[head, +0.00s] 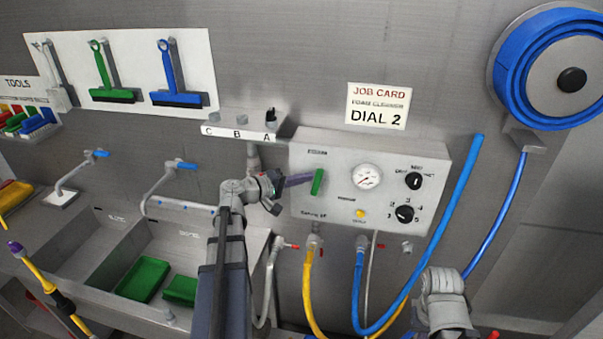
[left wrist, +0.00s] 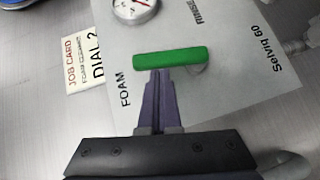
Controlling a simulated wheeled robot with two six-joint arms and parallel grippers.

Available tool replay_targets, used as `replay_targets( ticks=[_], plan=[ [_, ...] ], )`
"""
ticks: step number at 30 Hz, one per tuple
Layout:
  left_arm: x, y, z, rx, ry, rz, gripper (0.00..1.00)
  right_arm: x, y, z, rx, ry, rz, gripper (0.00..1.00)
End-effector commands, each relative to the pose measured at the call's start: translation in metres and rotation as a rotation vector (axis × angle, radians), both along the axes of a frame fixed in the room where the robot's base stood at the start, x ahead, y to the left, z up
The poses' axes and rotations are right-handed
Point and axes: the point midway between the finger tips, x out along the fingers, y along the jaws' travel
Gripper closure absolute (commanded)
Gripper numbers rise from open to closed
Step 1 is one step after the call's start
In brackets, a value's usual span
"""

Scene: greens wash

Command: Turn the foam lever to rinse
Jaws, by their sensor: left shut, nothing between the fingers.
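The foam lever is a green handle (head: 318,182) on the left part of the grey control panel (head: 328,149), and it stands roughly upright in the head view. In the left wrist view the green lever (left wrist: 170,59) lies across the picture, with FOAM and RINSE printed on the panel near it. My left gripper (head: 308,179) is shut and empty, with its purple fingertips at the lever. In the left wrist view the fingertips (left wrist: 160,74) meet or nearly meet the lever's side; contact is unclear. The right gripper is not visible.
The panel also has a gauge (head: 367,177), black dials (head: 413,181) and a yellow button (head: 360,213). Yellow (head: 308,285) and blue (head: 357,290) hoses hang below. A job card (head: 378,106) reads DIAL 2. A sink (head: 150,262) with green items stands left.

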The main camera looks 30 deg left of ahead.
Motion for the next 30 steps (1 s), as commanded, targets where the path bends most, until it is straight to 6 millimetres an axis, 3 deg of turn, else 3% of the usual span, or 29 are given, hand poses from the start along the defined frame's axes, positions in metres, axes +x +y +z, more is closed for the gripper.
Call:
replay_targets(
  ticks=[1, 11, 30],
  plan=[
    [0.000, -0.004, 0.007, 0.023, 0.006, -0.003, 1.00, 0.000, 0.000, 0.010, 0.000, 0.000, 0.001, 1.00],
    [0.006, -0.024, 0.006, 0.033, 0.009, -0.003, 1.00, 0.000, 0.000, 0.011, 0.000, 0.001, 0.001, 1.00],
    [0.017, -0.062, -0.006, 0.033, 0.009, -0.002, 1.00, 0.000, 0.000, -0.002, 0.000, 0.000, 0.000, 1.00]
  ],
)
